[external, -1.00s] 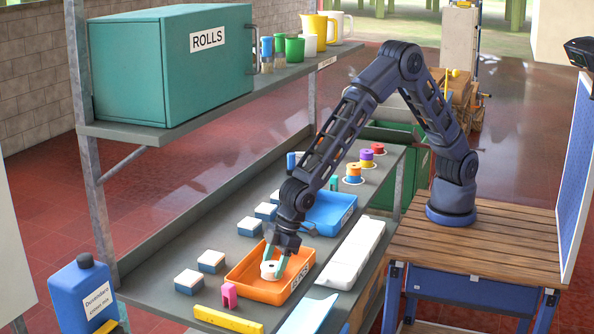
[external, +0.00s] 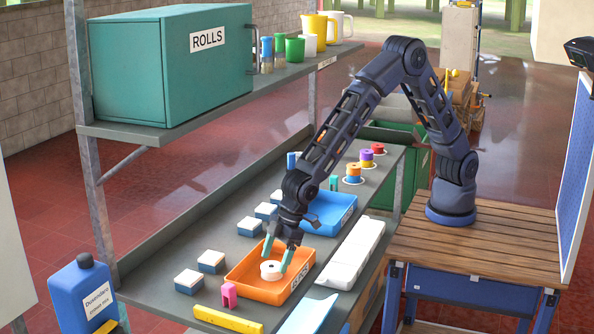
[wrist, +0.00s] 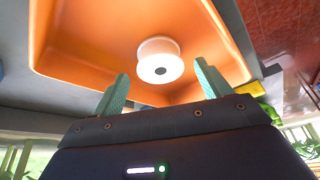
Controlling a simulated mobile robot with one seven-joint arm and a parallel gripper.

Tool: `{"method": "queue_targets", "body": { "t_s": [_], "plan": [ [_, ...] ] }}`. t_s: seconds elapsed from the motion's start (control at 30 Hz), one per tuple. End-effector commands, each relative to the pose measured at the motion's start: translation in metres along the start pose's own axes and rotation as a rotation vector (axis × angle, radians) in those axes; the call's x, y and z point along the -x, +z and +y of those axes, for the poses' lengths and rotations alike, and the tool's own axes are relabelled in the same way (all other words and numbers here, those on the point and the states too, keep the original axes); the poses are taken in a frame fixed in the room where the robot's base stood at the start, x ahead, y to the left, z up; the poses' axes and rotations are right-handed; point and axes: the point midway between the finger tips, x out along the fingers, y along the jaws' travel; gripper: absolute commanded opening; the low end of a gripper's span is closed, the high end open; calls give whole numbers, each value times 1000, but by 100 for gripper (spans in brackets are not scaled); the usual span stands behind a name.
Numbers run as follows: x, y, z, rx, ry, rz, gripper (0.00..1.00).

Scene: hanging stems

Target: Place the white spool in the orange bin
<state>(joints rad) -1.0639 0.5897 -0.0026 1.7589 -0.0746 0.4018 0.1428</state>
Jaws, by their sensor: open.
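The white spool (external: 271,270) sits upright inside the orange bin (external: 245,285), on its floor, with its dark centre hole facing up. In the wrist view the white spool (wrist: 160,62) rests on the floor of the orange bin (wrist: 85,40). My gripper (external: 277,258) is open just above the spool, with its two green fingers apart. In the wrist view my gripper (wrist: 160,85) shows its fingers on either side below the spool, with nothing between them.
A blue tray (external: 340,215) stands behind the orange bin. Several white-and-blue blocks (external: 211,261) line the left of the bench. White packs (external: 345,265) lie right of the bin.

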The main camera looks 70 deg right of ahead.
Motion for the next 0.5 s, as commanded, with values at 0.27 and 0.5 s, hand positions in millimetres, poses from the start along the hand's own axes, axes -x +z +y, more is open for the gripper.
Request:
{"method": "queue_targets", "body": {
  "t_s": [0.27,0.5],
  "plan": [
    [54,0,0,0,0,2,76],
    [87,0,0,0,0,2,76]
  ]
}}
